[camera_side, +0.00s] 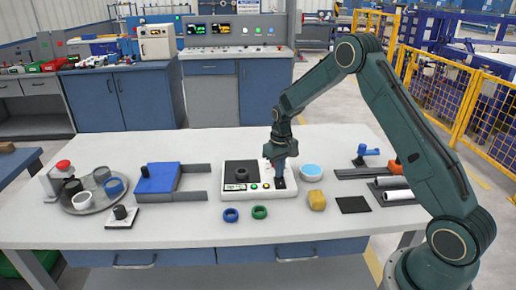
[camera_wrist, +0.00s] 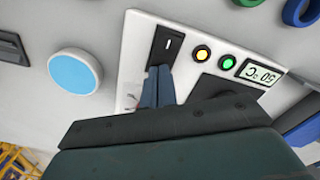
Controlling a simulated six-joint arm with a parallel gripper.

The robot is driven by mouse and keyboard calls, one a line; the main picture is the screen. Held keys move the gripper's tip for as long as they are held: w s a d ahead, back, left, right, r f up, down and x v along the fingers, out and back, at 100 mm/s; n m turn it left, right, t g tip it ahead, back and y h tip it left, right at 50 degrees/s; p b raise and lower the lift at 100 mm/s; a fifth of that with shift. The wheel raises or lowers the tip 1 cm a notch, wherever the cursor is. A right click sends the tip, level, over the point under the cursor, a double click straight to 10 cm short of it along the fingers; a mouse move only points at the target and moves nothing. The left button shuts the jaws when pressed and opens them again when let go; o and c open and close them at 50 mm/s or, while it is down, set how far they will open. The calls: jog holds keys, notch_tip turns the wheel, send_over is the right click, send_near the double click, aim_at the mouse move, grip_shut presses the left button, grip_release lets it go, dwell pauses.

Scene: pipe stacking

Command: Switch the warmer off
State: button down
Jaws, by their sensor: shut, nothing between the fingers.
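The warmer is a white box (camera_side: 228,195) with a dark square hot plate (camera_side: 242,172) on top. Its front strip has a display (camera_wrist: 250,68), which seems to read 50 °C upside down in the wrist view. A green lamp (camera_wrist: 228,63) and a yellow lamp (camera_wrist: 203,53) look lit beside it. A black rocker switch (camera_wrist: 167,42) with a white bar mark is at the warmer's end. My gripper (camera_wrist: 158,72) is shut and empty, its blue-grey fingertips at the near end of the switch. Contact cannot be told. In the side view my gripper (camera_side: 280,174) points down over the switch.
A light-blue round dish (camera_side: 311,170) and a yellow block (camera_side: 317,200) lie right of the warmer. Blue (camera_side: 231,215) and green (camera_side: 260,212) rings lie in front. A blue box (camera_side: 158,178) and a round tray (camera_side: 78,208) stand left.

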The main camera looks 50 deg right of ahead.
jog(key=shift+f, duration=0.25)
jog(key=shift+r, duration=3.55)
jog(key=shift+r, duration=0.1)
